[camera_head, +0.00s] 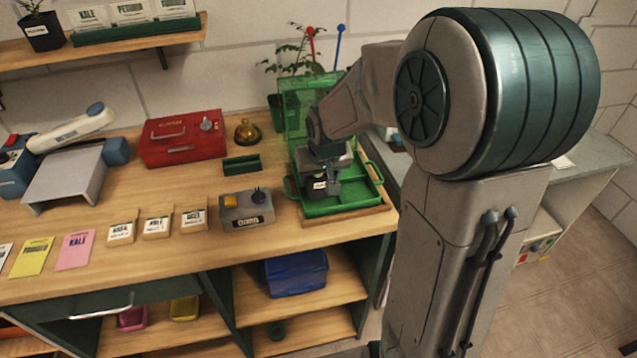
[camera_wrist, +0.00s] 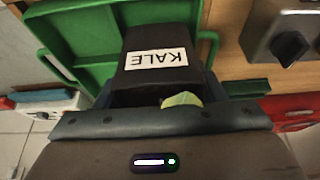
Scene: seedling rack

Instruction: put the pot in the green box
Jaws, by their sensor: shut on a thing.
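A black pot with a white KALE label (camera_wrist: 155,38) is between the jaws of my gripper (camera_wrist: 160,97) in the wrist view. In the head view the pot (camera_head: 317,189) is small and partly covered by my gripper (camera_head: 329,184). The green box (camera_head: 345,207) stands open on the right end of the bench, its lid raised at the back. My gripper is shut on the pot over the left part of the box. The box's floor and wall (camera_wrist: 82,40) show behind the pot in the wrist view. I cannot tell whether the pot touches the floor.
A grey switch box (camera_head: 246,209) stands left of the green box. A small green tray (camera_head: 242,164), a brass bell (camera_head: 247,132) and a red box (camera_head: 182,140) are behind it. Seed packets (camera_head: 158,223) lie farther left. A leafy plant (camera_head: 297,66) stands behind the lid.

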